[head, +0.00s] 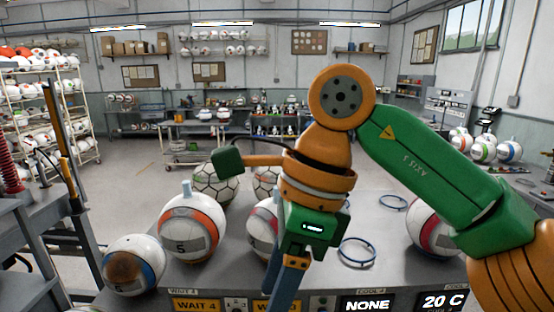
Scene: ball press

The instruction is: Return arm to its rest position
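My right arm (420,165), green and orange, comes in from the right and bends over the middle of the grey table (330,285). Its gripper (286,286) hangs down near the front edge, below a green wrist block with a lit strip. Its blue fingers are seen end-on and run to the lower picture edge, so their opening and anything between them cannot be made out. My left gripper is not in view.
Balls stand on the table: an orange-banded one (191,229), a blue and orange one (133,265), and a patterned one (214,184) behind. Another ball (262,230) is partly hidden by the gripper. A red-banded ball (428,232) stands right. Blue rings (358,252) lie between.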

